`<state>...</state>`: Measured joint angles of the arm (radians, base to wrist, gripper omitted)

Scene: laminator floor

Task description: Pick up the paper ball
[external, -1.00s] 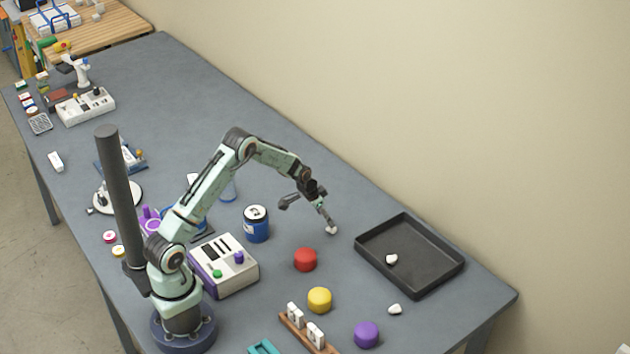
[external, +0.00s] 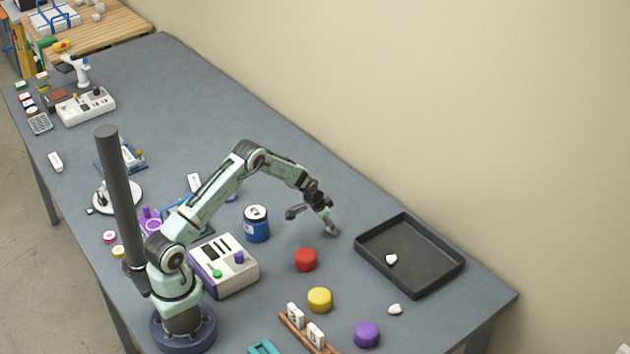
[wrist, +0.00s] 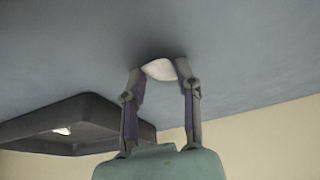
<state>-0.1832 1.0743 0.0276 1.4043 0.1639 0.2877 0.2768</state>
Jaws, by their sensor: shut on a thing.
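A white paper ball (wrist: 160,70) sits between the two fingertips of my gripper (wrist: 159,78) in the wrist view. My gripper is shut on it, low at the table surface. In the external view my gripper (external: 332,231) is left of the black tray, and the ball there is mostly hidden by the fingers. A second white paper ball (external: 391,259) lies in the black tray (external: 368,255). A third white paper ball (external: 394,309) lies on the table in front of the tray.
A red puck (external: 305,260), a yellow puck (external: 319,299) and a purple puck (external: 366,335) stand on the table near my gripper. A blue can (external: 256,224) and a white control box (external: 225,268) stand to the left. The table behind my gripper is clear.

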